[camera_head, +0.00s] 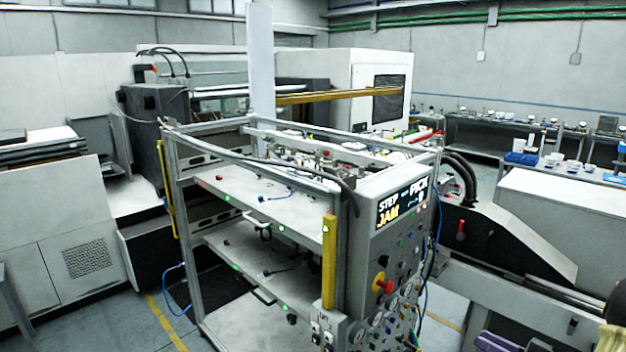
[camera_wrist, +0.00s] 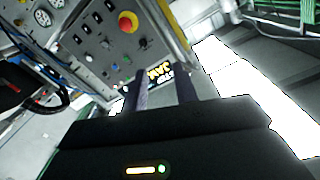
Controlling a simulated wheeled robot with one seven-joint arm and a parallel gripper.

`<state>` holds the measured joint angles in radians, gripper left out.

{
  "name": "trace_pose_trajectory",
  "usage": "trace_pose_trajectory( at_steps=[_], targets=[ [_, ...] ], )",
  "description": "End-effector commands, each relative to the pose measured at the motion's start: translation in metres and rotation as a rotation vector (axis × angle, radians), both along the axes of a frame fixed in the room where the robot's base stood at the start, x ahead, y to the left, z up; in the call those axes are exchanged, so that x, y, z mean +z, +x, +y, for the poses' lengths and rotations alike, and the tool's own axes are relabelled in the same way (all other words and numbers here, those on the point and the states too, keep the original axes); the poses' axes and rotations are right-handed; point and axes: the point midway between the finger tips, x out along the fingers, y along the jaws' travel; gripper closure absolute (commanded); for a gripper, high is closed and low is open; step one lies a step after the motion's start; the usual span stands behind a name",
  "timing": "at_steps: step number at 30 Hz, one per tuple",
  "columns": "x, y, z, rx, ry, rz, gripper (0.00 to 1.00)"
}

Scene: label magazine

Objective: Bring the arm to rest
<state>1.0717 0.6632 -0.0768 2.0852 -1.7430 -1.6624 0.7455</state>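My gripper (camera_wrist: 162,72) shows in the wrist view with two grey-purple fingers standing apart. The gap between them is empty, with a panel display (camera_wrist: 162,76) in the background behind it. In the head view, purple-grey parts at the bottom right edge look like part of my gripper, largely cut off by the frame. The label magazine machine (camera_head: 250,190) stands in the middle of the head view, an open metal frame with two white shelves. Its control panel (camera_head: 385,270) carries a lit display (camera_head: 401,204) reading STEP, PICK and JAM.
A red and yellow emergency button (camera_head: 383,284) sticks out of the panel; it also shows in the wrist view (camera_wrist: 128,22). A grey machine body (camera_head: 560,215) stands at the right. A bench (camera_head: 480,135) with small items lines the back wall. Blue hoses hang around the frame.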

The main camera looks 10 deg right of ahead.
Motion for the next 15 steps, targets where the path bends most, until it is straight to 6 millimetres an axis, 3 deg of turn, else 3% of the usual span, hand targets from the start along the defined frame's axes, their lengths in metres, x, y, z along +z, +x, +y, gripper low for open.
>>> trace_pose_trajectory(
  at_steps=[15],
  targets=[
    [-0.005,0.072,0.022,-0.186,-0.239,0.062,0.71]
  ],
)
